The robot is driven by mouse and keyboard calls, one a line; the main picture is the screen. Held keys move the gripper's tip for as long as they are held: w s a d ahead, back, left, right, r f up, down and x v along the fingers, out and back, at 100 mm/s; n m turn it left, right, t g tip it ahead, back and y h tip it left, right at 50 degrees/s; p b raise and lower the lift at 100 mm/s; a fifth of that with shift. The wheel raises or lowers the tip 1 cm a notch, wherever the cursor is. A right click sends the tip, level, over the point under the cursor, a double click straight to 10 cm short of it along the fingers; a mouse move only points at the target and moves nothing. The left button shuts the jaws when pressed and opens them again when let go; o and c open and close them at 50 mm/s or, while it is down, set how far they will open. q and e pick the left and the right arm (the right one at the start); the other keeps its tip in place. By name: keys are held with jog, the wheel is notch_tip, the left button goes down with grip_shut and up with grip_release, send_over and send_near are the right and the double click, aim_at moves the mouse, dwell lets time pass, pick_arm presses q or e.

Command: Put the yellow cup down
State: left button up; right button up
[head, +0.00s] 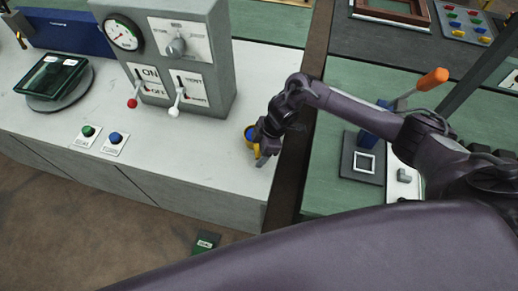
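The yellow cup (249,137) is small in the head view, near the right end of the white counter, with blue showing inside its rim. My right gripper (262,154) reaches in from the right and is at the cup, with its fingers closed around it. The hand hides part of the cup. I cannot tell whether the cup's base touches the counter. My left gripper is not in view.
The white counter (205,155) is clear left of the cup. A grey control box (210,85) with levers stands behind it. Green and blue buttons (116,138) and a dark green tray (55,77) are farther left. A dark gap borders the counter's right edge.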

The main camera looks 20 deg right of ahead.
jog(key=shift+o, duration=1.1)
jog(key=shift+w, duration=0.15)
jog(key=shift+d+r, duration=0.1)
jog(key=shift+r, duration=0.1)
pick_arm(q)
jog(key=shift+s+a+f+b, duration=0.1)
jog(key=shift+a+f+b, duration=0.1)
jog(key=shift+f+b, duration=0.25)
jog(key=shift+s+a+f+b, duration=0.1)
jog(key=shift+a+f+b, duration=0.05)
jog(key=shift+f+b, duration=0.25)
pick_arm(e)
jog(key=v, duration=0.7)
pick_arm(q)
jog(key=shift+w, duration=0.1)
